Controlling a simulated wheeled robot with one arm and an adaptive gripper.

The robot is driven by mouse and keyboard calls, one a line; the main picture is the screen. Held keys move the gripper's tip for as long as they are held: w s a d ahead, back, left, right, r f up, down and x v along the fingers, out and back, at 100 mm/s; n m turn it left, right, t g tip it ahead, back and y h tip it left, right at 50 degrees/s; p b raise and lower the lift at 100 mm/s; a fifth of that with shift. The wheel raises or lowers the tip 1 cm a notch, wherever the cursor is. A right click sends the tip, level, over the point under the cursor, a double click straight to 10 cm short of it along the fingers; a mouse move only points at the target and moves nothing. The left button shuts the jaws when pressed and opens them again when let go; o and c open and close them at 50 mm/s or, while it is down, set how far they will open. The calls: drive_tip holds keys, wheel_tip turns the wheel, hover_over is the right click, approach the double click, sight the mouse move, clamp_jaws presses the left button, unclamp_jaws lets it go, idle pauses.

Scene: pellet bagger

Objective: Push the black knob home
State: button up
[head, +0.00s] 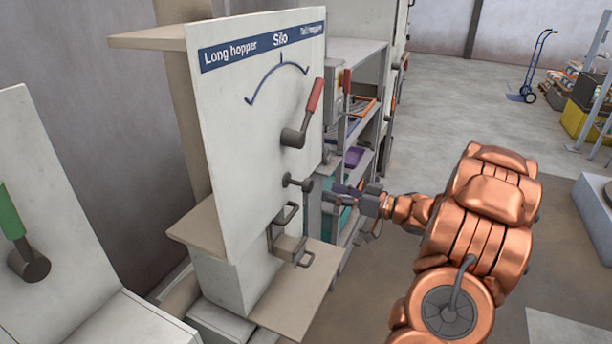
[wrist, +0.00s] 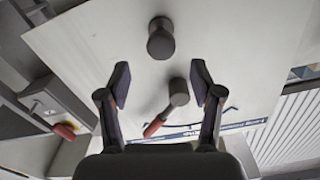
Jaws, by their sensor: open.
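The black knob (head: 306,186) stands out from the white panel (head: 240,130) on a short stem, below the lever hub, in the head view. In the wrist view the dark round knob (wrist: 160,40) is near the top middle, beyond the fingertips. My gripper (head: 332,194) is to the right of the knob in the head view, apart from it. In the wrist view my gripper (wrist: 161,78) is open with nothing between its fingers.
A red-handled lever (head: 302,118) sits just above the knob, under the Silo label; its hub (wrist: 179,92) shows between the fingers. A grey bracket (head: 290,248) and ledge (head: 290,310) lie below. A shelf unit (head: 362,130) stands behind my gripper.

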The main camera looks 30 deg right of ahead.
sight(311, 187)
drive_tip(key=p+x, duration=0.1)
drive_tip(key=x, duration=0.4)
drive_tip(key=shift+w+a+r+p, duration=0.1)
drive_tip(key=shift+w+a+p, duration=0.15)
drive_tip(key=shift+p, duration=0.05)
drive_tip(key=shift+x, duration=1.1)
clamp_jaws()
